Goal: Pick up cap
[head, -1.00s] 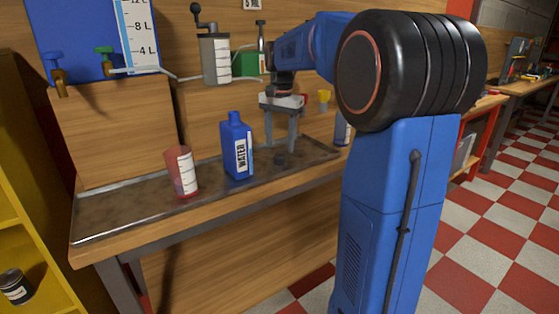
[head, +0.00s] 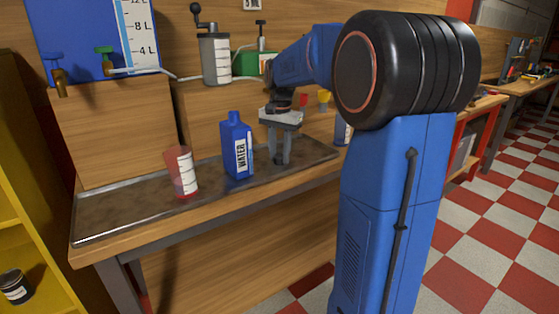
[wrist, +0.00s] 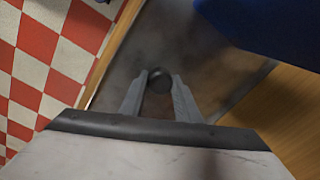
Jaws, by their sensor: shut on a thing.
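The cap is a small dark round piece; in the wrist view the cap (wrist: 159,80) sits between the two fingertips. My gripper (head: 281,160) points down at the tray to the right of the blue water bottle (head: 237,146). In the wrist view my gripper (wrist: 160,83) is shut on the cap. In the head view the fingers hide most of the cap, and I cannot tell whether it touches the tray.
The metal tray (head: 125,208) lies on the wooden bench. A labelled container (head: 342,132) stands at the right, partly behind my arm. Dispensers line the back.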

